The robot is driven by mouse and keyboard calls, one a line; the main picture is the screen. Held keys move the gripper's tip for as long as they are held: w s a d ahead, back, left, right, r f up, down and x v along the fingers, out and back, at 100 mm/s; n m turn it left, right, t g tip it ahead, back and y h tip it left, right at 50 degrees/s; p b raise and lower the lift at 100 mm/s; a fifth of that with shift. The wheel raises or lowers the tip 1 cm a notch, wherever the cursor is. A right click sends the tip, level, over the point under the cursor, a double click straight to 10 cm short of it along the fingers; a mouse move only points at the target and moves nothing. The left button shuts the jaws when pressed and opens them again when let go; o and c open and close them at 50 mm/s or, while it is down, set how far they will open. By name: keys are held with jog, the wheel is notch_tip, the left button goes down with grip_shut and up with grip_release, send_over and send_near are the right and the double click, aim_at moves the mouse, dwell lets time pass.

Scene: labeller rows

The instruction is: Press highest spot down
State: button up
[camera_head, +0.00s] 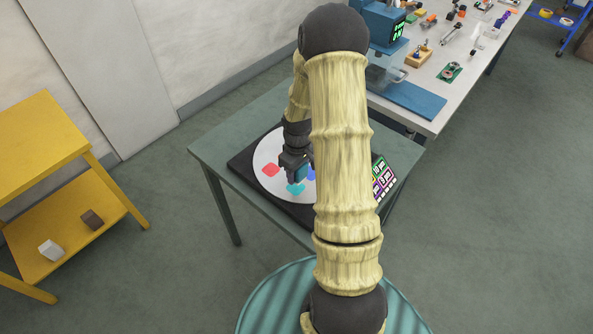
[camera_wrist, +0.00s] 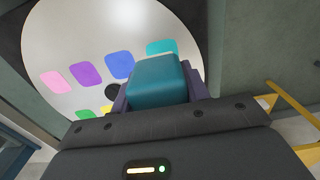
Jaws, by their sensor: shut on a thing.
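My gripper (camera_head: 296,163) is shut on a teal block (camera_wrist: 158,80). It holds the block over a round white disc (camera_head: 265,152); I cannot tell whether block and disc touch. In the wrist view the disc (camera_wrist: 62,35) carries pink (camera_wrist: 53,80), purple (camera_wrist: 85,73), blue (camera_wrist: 119,64) and teal (camera_wrist: 160,47) spots, with a green spot (camera_wrist: 86,115) nearer my gripper. A black hub (camera_wrist: 112,91) is partly hidden. In the head view a red spot (camera_head: 270,170) shows, and my arm hides the disc's right side. Spot heights cannot be told.
The disc is on a dark base on a green table (camera_head: 215,146). A tilted panel with coloured symbols (camera_head: 384,178) stands at its right. A white bench (camera_head: 430,95) with a blue machine (camera_head: 385,22) is behind. A yellow shelf (camera_head: 45,130) is at left.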

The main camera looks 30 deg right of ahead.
jog(key=shift+a+f+b, duration=0.15)
jog(key=shift+f+b, duration=0.2)
jog(key=shift+f, duration=0.2)
jog(key=shift+a+f+b, duration=0.15)
jog(key=shift+f+b, duration=0.15)
jog(key=shift+f, duration=0.2)
jog(key=shift+d+f+b, duration=0.1)
jog(key=shift+f+b, duration=0.45)
jog(key=shift+f, duration=0.15)
jog(key=shift+w+f, duration=0.2)
jog(key=shift+w, duration=0.15)
jog(key=shift+a, duration=0.2)
jog(key=shift+s, duration=0.2)
jog(key=shift+s+d, duration=0.1)
jog(key=shift+d, duration=0.25)
jog(key=shift+a, duration=0.15)
